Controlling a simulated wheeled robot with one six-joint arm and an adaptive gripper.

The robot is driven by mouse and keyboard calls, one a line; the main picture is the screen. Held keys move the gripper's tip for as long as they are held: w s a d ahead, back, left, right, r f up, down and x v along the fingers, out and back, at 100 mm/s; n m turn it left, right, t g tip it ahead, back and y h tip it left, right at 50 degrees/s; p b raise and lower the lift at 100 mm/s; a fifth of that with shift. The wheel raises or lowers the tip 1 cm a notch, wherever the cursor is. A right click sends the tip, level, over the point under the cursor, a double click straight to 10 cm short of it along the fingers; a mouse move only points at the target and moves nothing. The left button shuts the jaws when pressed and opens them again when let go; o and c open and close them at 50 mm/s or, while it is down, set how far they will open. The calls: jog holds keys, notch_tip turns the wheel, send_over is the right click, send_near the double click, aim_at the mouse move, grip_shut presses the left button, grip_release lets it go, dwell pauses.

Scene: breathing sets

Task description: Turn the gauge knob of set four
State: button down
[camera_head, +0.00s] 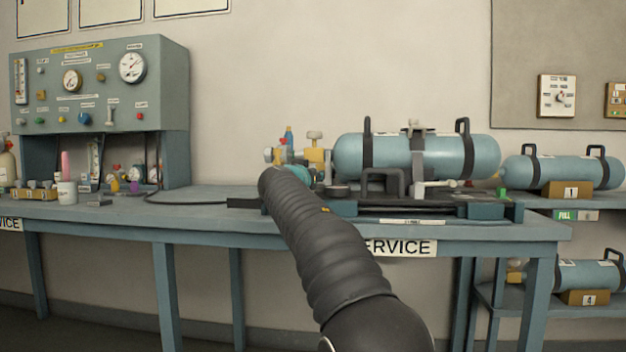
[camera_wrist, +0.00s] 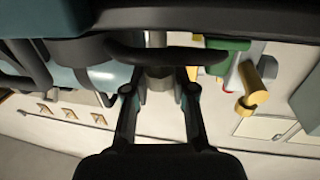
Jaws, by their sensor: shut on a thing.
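My gripper (camera_wrist: 158,92) has its two fingers closed on a grey, upright-looking piece (camera_wrist: 158,72) in the wrist view. Whether this piece is the gauge knob cannot be told. In the head view my dark arm reaches to the left end of a bench set and hides the gripper. That set has a blue cylinder (camera_head: 378,156) lying in a cradle, with brass valve parts (camera_head: 315,155) at its left end. No number shows on it. A brass fitting (camera_wrist: 250,88) and a green part (camera_wrist: 226,45) are right of the fingers in the wrist view.
The bench (camera_head: 210,205) carries a gauge panel (camera_head: 100,85) and small bottles at left. On the right rack, a cylinder (camera_head: 570,171) has a tag reading 1 and a lower cylinder (camera_head: 592,273) has a tag reading 4. A dark bar (camera_wrist: 165,54) crosses close to the fingers.

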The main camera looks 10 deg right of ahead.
jog(key=n+t+y+b, duration=0.1)
jog(key=n+y, duration=0.1)
jog(key=y, duration=0.1)
jog(key=shift+d, duration=0.1)
jog(key=n+t+y+p, duration=0.1)
jog(key=y, duration=0.1)
jog(key=shift+r+n+y, duration=0.15)
jog(key=shift+n+y, duration=0.15)
jog(key=shift+n, duration=0.1)
jog(key=n+y+p, duration=0.1)
jog(key=p, duration=0.1)
jog(key=y+p, duration=0.1)
jog(key=p, duration=0.2)
jog(key=shift+w+r+n+y, duration=0.1)
jog(key=shift+r+n+y, duration=0.2)
jog(key=shift+n+y, duration=0.1)
jog(key=n+y+p, duration=0.1)
jog(key=y+p, duration=0.1)
jog(key=p, duration=0.3)
jog(key=shift+f+n+g+y+p, duration=0.2)
jog(key=shift+n+y+p, duration=0.5)
jog(key=shift+y, duration=0.35)
jog(key=shift+f+n+g+y+p, duration=0.1)
jog(key=shift+n+g+y+p, duration=0.1)
jog(key=shift+n+y+p, duration=0.55)
jog(key=shift+n+g+y, duration=1)
jog(key=shift+n+y, duration=0.55)
jog(key=shift+y, duration=0.85)
jog(key=shift+f, duration=0.1)
